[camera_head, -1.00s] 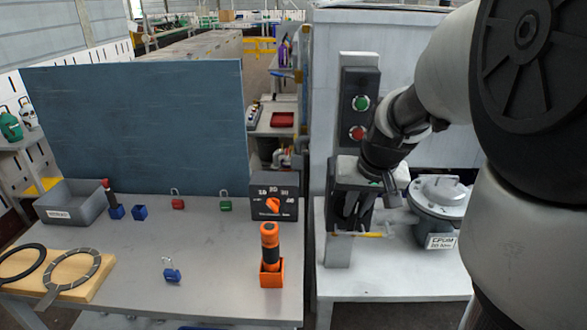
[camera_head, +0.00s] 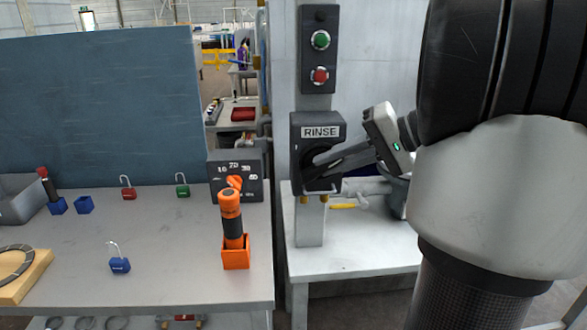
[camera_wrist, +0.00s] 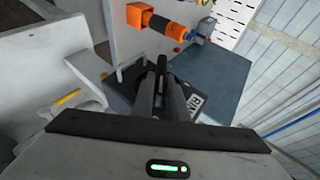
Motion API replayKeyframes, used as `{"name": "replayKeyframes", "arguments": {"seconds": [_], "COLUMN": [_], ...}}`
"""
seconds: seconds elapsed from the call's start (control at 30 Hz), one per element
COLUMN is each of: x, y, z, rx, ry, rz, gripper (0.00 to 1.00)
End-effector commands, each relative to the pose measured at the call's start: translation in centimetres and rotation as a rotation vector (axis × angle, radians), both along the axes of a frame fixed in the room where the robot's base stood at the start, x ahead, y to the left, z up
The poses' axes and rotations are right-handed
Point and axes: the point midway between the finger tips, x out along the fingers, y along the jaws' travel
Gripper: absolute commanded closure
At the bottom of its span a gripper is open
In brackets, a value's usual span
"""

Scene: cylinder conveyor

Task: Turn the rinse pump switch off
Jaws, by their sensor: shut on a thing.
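The rinse pump switch (camera_head: 303,183) is a dark box labelled RINSE on a grey post, below a panel with a green and a red button. My gripper (camera_head: 318,172) reaches in from the right, with its fingers at the front of the box. It is shut on the switch handle, which is mostly hidden by the fingers. In the wrist view the gripper (camera_wrist: 152,82) points at the dark box (camera_wrist: 186,92), whose label is partly visible. The handle's exact angle cannot be told.
The green button (camera_head: 320,40) and red button (camera_head: 320,76) sit above the switch. A yellow-handled valve (camera_head: 348,206) is just below right.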

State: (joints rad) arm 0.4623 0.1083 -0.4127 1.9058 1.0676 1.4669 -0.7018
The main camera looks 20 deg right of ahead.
Motion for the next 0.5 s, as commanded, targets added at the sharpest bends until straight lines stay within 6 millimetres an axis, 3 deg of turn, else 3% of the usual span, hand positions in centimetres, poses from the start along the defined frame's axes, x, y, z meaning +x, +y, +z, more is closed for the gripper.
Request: {"name": "replayKeyframes", "arguments": {"seconds": [0.03,0.5], "x": [-0.07,-0.19], "y": [-0.18,-0.34], "z": [-0.91,-1.4], "rx": [0.046,0.423], "ry": [-0.01,-0.117], "rz": [-0.001,0.003], "gripper": [1.0,1.0]}}
